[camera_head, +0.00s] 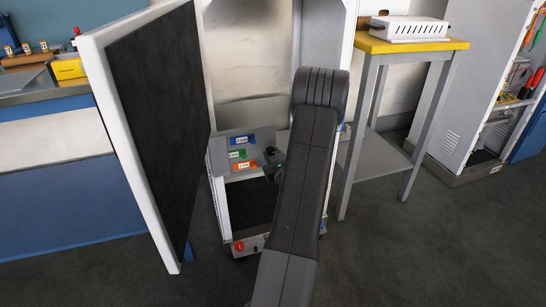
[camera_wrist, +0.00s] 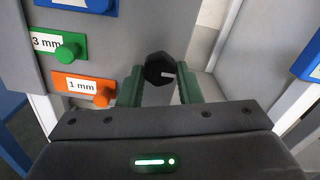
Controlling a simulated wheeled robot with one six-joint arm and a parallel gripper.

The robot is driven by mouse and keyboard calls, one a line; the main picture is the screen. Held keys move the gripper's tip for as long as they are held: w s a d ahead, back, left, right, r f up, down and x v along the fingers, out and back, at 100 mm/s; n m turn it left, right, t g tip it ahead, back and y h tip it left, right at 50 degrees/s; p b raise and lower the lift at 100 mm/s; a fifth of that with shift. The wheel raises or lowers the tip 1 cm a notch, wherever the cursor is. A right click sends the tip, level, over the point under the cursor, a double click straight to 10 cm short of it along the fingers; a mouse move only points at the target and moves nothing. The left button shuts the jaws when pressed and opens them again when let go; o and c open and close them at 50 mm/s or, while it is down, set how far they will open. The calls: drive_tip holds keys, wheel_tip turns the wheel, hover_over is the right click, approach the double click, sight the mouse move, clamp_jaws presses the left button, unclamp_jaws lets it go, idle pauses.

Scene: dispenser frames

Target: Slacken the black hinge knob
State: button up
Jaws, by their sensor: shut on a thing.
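The black hinge knob (camera_wrist: 159,69) is a dark faceted knob with a short white mark on its face. It sits at the right side of the grey panel (camera_wrist: 118,30) in the wrist view. My gripper (camera_wrist: 160,85) has its two green fingers on either side of the knob and is shut on it. In the head view my gripper (camera_head: 273,157) is small and dark beside the panel, partly behind my arm. I cannot make out the knob there.
Left of the knob are an orange "1 mm" tag (camera_wrist: 84,88), a green "3 mm" tag (camera_wrist: 60,46) and a blue tag (camera_wrist: 85,4). An open door (camera_head: 150,130) stands left of my arm, and a yellow-topped table (camera_head: 410,46) stands right.

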drive_tip(key=shift+f+n+b, duration=0.2)
drive_tip(key=shift+n+b, duration=0.3)
drive_tip(key=shift+b, duration=0.35)
drive_tip(key=shift+r+n+b, duration=0.15)
drive_tip(key=shift+n+b, duration=0.25)
drive_tip(key=shift+b, duration=0.1)
drive_tip(key=o, duration=1)
drive_tip(key=shift+c, duration=0.2)
drive_tip(key=p+v, duration=0.2)
drive_tip(key=v, duration=1.2)
drive_tip(key=shift+w+r, duration=0.1)
